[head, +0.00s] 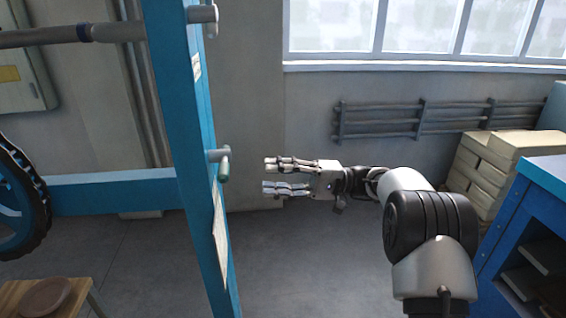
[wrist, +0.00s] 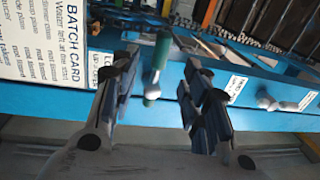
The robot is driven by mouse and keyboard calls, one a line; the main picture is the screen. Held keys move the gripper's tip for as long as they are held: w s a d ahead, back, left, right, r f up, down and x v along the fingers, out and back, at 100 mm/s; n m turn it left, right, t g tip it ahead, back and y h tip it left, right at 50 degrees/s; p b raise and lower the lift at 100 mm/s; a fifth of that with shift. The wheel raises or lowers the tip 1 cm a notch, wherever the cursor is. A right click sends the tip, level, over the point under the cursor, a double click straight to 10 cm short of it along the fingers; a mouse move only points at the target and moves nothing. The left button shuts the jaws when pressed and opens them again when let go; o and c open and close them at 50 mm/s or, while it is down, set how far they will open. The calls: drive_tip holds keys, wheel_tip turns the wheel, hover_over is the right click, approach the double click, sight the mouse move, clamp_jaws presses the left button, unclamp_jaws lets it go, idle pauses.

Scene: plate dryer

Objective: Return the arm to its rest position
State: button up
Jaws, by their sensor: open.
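My gripper (head: 272,177) is open and empty in the middle of the head view, pointing left toward the blue post (head: 183,130). A gap of air shows between its fingertips and a green-tipped handle (head: 223,168) on the post. In the wrist view, my open gripper's fingers (wrist: 155,90) frame the green handle (wrist: 160,52), which shows beyond and between them. My arm reaches in from the lower right of the head view.
A batch card (wrist: 45,40) is fixed to the blue frame. A wooden stool (head: 20,300) holds a brown plate (head: 45,296) at lower left. Stacked boxes (head: 485,170) and a blue cabinet (head: 540,200) stand at right. The floor (head: 300,270) below my gripper is clear.

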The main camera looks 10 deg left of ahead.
drive_tip(key=s+d+r+m+t+h, duration=0.1)
drive_tip(key=s+d+m+t+h, duration=0.2)
drive_tip(key=s+h, duration=1.05)
drive_tip(key=s+d+f+t+h, duration=0.2)
drive_tip(key=s+d+f+t, duration=0.1)
drive_tip(key=s+d, duration=0.6)
drive_tip(key=s+d+f+t+h, duration=0.3)
drive_tip(key=s+d+f, duration=0.1)
drive_tip(key=s+d, duration=0.5)
drive_tip(key=s, duration=0.2)
drive_tip(key=shift+s+d+f+t, duration=0.2)
drive_tip(key=shift+s+d+t, duration=0.1)
drive_tip(key=shift+d, duration=0.05)
drive_tip(key=shift+h, duration=0.25)
